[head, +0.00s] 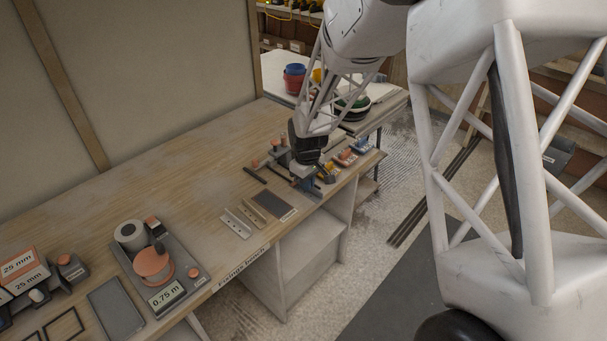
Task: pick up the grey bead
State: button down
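My gripper (307,184) is low over the right part of the wooden bench, among small items near the front edge. Its fingertips are small and partly hidden, so I cannot tell whether they are open or holding anything. Two pale grey metal strips (236,223) lie side by side on the bench, left of my gripper and apart from it. They look like beads, but I cannot tell for certain which thing is the grey bead. A dark thin bar (255,175) lies behind and left of my gripper, partly among other items.
A dark grey flat plate (273,205) lies between the strips and my gripper. Small coloured items (347,156) stand to the right. A tray marked "0.75 m" (188,288) holds rolls at the left. The bench (190,185) is clear behind the strips.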

aim_at(312, 194)
jog(key=shift+s+d+r, duration=0.1)
jog(key=shift+s+d, duration=0.1)
jog(key=shift+s, duration=0.75)
jog(key=shift+s+d+r, duration=0.1)
jog(key=shift+s+d, duration=0.05)
jog(key=shift+s, duration=0.75)
jog(key=shift+s+d+r, duration=0.1)
jog(key=shift+s+d, duration=0.1)
jog(key=shift+s, duration=0.75)
